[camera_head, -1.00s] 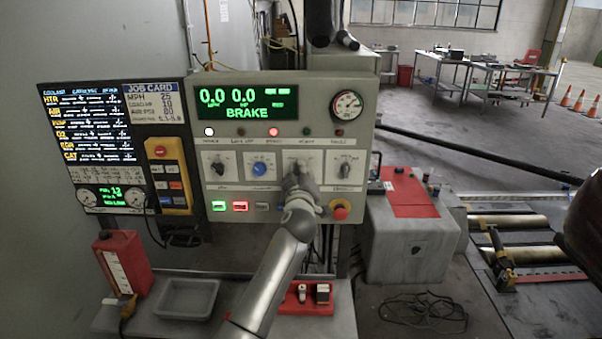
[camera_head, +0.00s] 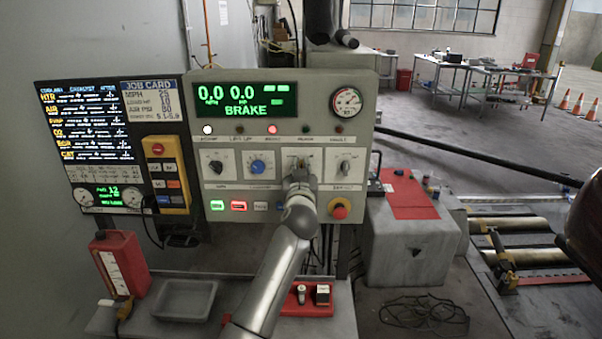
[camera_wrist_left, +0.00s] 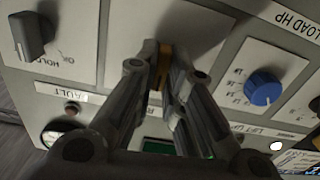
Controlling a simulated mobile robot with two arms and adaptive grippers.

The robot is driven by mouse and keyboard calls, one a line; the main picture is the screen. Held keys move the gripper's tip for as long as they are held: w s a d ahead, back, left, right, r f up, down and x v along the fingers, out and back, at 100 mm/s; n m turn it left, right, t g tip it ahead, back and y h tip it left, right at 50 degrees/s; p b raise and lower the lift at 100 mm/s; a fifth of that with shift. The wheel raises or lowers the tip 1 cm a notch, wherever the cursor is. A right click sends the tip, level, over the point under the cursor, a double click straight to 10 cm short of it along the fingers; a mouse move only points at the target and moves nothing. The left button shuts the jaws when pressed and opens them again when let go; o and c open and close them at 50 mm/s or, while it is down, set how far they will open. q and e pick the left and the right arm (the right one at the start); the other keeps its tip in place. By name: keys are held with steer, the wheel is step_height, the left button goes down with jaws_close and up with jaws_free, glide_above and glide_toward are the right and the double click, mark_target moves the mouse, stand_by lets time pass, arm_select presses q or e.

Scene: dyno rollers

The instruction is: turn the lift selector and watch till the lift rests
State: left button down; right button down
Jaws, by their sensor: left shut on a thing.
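The control panel (camera_head: 190,150) stands upright before me with a row of selectors. My left gripper (camera_head: 299,173) is at the third selector from the left and is shut on its knob (camera_head: 300,160). In the left wrist view the gripper (camera_wrist_left: 160,55) has its fingertips close together, with a brownish strip of the knob (camera_wrist_left: 163,70) between them. The fingers hide most of the knob and its label, so its setting cannot be read. A lamp labelled LIFT UP (camera_head: 239,129) looks dark. The display (camera_head: 245,98) reads 0.0, 0.0 and BRAKE. My right gripper is not in view.
The blue knob (camera_head: 257,166) and a grey knob (camera_head: 345,167) flank the held one. A red stop button (camera_head: 339,209) sits below right, close to my arm. A grey tray (camera_head: 185,299) and a red bottle (camera_head: 120,265) stand on the shelf below.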

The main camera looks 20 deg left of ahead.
arm_select(q)
steer(key=shift+w+d+m+p, duration=0.1)
steer(key=shift+m+p, duration=0.15)
steer(key=shift+m, duration=1.9)
steer(key=shift+d+m+p, duration=0.1)
steer(key=shift+m+p, duration=0.15)
steer(key=shift+m, duration=1.9)
steer(key=c, duration=1.5)
jaws_free()
steer(key=v, duration=1.2)
